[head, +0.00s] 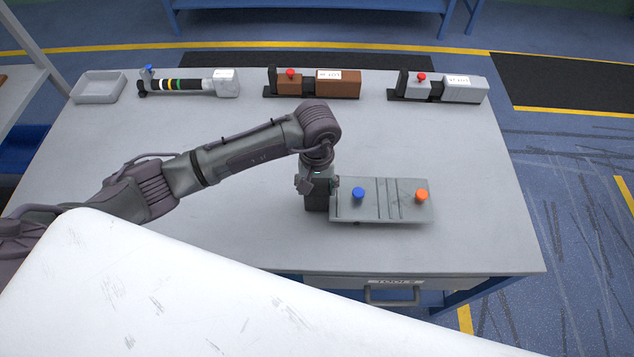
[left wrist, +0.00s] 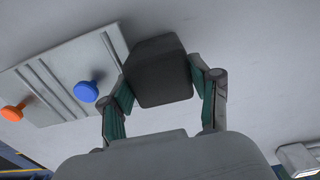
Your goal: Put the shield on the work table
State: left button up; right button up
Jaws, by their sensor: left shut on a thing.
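The shield (head: 379,205) is a flat grey plate with ridges, a blue knob (head: 358,193), an orange knob (head: 422,195) and a dark block (head: 317,201) at its left end. It lies level at or just above the work table (head: 240,225), near the front edge; I cannot tell if it touches. My left gripper (head: 318,186) comes from above and is shut on the dark block. In the left wrist view the block (left wrist: 160,75) sits between the fingers, with the plate (left wrist: 65,85) to the left. My right gripper is not in view.
Along the table's back edge stand a grey tray (head: 99,88), a banded cylinder unit (head: 185,84), a brown unit (head: 337,84) and a grey unit (head: 463,90). A drawer (head: 395,290) is under the front edge. The table's middle and right side are clear.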

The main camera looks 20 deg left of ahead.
pick_arm(q)
jog(key=shift+f, duration=0.2)
jog(key=shift+f, duration=0.2)
jog(key=o, duration=1.4)
jog(key=shift+o, duration=0.2)
